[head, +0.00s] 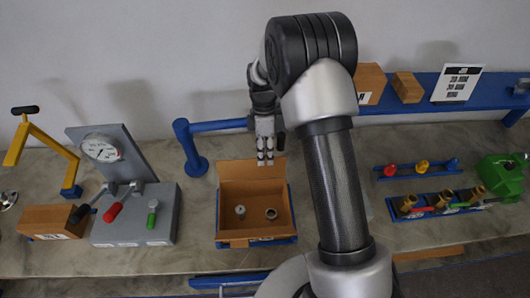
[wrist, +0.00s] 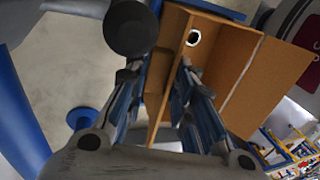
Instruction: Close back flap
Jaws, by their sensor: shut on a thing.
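An open cardboard box (head: 283,195) stands on a blue base on the bench, with its inside facing up. Its back flap (head: 236,170) stands up along the far edge. My gripper (head: 265,158) points down at the right half of this flap and is shut on it. In the wrist view the two fingers (wrist: 158,85) lie on either side of the flap's thin edge (wrist: 164,108). A light round part (head: 240,211) and a brownish ring-shaped part (head: 271,213) lie inside the box. My fingers hide part of the flap.
A blue post with a horizontal bar (head: 220,126) stands close behind the box. A grey gauge panel with levers (head: 135,210) is to the left. A rack of brass valves (head: 437,202) is to the right. My arm crosses just right of the box.

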